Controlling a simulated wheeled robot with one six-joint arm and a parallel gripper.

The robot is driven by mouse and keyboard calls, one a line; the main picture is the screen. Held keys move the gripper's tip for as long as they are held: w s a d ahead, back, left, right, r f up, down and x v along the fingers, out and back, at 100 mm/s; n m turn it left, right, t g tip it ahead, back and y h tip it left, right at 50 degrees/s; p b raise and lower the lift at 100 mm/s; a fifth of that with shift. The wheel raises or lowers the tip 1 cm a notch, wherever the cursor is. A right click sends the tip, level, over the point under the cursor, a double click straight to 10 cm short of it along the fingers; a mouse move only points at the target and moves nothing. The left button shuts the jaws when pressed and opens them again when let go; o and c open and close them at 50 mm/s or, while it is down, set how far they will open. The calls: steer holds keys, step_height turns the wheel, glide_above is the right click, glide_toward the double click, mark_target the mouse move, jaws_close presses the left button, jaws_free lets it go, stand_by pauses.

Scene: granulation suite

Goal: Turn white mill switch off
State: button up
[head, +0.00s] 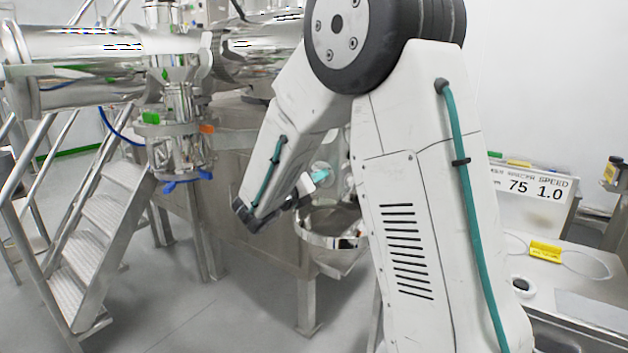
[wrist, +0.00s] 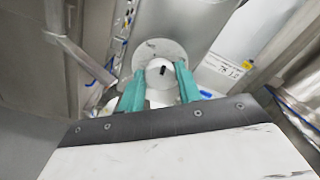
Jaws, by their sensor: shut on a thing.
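The white mill switch (wrist: 153,72) shows in the wrist view as a round white knob with a dark mark, set on a pale round plate. My gripper (wrist: 160,72) has one teal finger on each side of the knob and is shut on it. In the head view my gripper (head: 320,175) shows only as a small teal and white patch beyond my forearm. The switch is too small and too hidden there to read its position.
A steel bowl (head: 332,238) hangs just below my gripper. Steel steps (head: 95,225) and piping (head: 75,65) stand at left. A sign reading 75 and 1.0 (head: 530,190) stands on a bench at right, with a yellow tag (head: 545,251) in front.

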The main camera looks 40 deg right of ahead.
steer(key=n, duration=0.7)
stand_by(0.5)
steer(key=o, duration=1)
steer(key=shift+a, duration=0.1)
steer(key=v, duration=0.7)
steer(key=shift+a, duration=0.4)
steer(key=shift+s, duration=0.1)
